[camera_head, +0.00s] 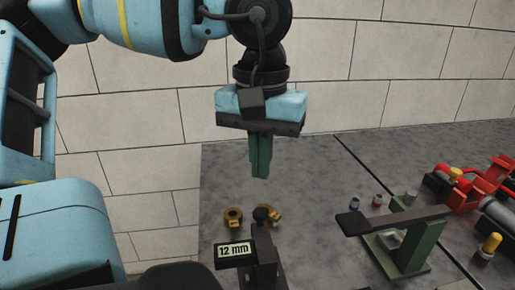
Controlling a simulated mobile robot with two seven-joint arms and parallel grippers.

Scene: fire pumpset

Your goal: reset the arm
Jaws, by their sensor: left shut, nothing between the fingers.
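My left gripper (260,172) hangs from my blue left arm in the upper middle of the head view. Its green fingers point down and are shut with nothing between them. It is in the air above the grey surface, apart from the objects there. My right gripper is not in view.
A tiled wall (400,45) stands behind.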

